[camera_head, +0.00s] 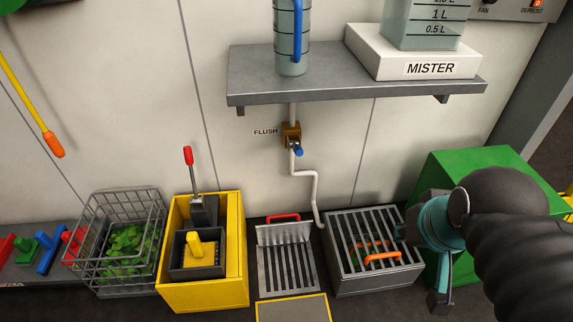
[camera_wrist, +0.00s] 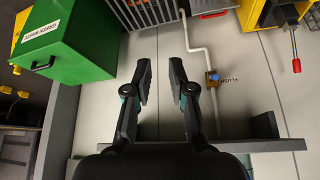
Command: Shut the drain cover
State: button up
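The drain cover (camera_head: 287,262) is a grey slatted plate with a red handle (camera_head: 283,217) at its far edge. It appears raised and tilted toward the wall, behind a yellow-edged grey panel (camera_head: 293,308) cut off by the frame's bottom. In the head view my arm is at the right, well away from the cover; the fingertips are hard to make out there.
A slatted grey crate (camera_head: 345,283) with orange-handled items stands right of the cover, beside a green box (camera_head: 478,160). A yellow bin (camera_head: 205,297) stands left. A pipe (camera_head: 314,190) runs down the wall below a shelf (camera_head: 330,82) with containers.

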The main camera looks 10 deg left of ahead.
aim_at(267, 235)
jog(key=k, duration=0.5)
jog(key=u, duration=1)
jog(key=i, duration=0.7)
jog(key=z, duration=0.5)
